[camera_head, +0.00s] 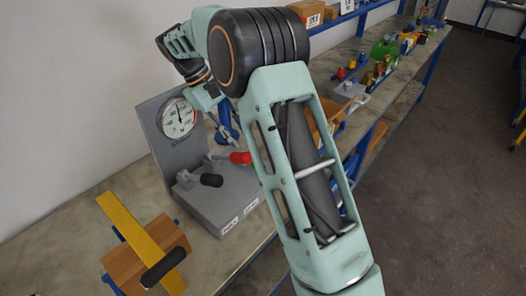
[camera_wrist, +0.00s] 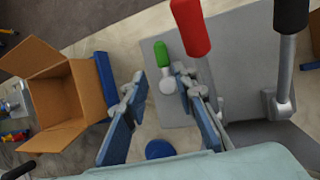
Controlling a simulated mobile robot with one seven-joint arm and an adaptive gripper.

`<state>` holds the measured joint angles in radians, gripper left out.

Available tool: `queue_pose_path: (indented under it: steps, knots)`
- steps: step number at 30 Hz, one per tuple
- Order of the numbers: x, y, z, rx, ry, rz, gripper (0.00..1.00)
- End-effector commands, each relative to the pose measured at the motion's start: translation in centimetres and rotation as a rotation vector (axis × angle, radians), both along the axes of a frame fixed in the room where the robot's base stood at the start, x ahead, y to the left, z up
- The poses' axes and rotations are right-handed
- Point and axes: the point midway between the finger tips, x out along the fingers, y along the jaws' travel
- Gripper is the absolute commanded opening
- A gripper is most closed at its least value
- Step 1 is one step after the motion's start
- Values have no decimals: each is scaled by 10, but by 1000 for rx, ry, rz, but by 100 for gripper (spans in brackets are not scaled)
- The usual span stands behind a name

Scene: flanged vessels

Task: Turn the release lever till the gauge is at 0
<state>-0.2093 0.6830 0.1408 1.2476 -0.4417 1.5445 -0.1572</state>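The gauge (camera_head: 178,118) is a round white dial on an upright grey panel (camera_head: 154,122); its needle points roughly upward, and its numbers are too small to read. On the grey base are a red-handled lever (camera_head: 240,158) and a black-handled lever (camera_head: 211,180). Labels on the base front are unreadable, so I cannot tell which is the release lever. The wrist view shows the red handle (camera_wrist: 190,28) and black handle (camera_wrist: 291,16). My gripper (camera_wrist: 162,95) is open, its right finger near the red lever; I cannot tell whether they touch. Its fingers hold nothing visible.
A green knob (camera_wrist: 160,52) stands just beyond the fingers. An open cardboard box (camera_wrist: 62,92) lies at the left in the wrist view. In the head view, a yellow bar (camera_head: 138,240) crosses a wooden block (camera_head: 122,266) at front left. Small colored parts (camera_head: 385,52) occupy the bench farther back.

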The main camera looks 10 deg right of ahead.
Motion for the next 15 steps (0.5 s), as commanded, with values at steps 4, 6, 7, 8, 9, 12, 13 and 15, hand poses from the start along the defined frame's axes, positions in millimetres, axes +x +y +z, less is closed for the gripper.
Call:
queue_pose_path:
  steps: [4, 6, 7, 8, 9, 12, 13, 15]
  knots:
    - [0, 1, -10, 5, 5, -2, 26]
    - [-1, -2, -16, 5, 6, -3, 26]
    - [-2, -4, -20, 4, 7, -3, 26]
    - [-3, -6, -24, 4, 7, -3, 26]
    - [-5, -10, -31, 5, 9, -3, 26]
    - [-8, -18, -48, 3, 8, -3, 26]
    - [-9, -21, -53, 3, 8, -3, 26]
    - [-11, -26, -65, 4, 7, -3, 26]
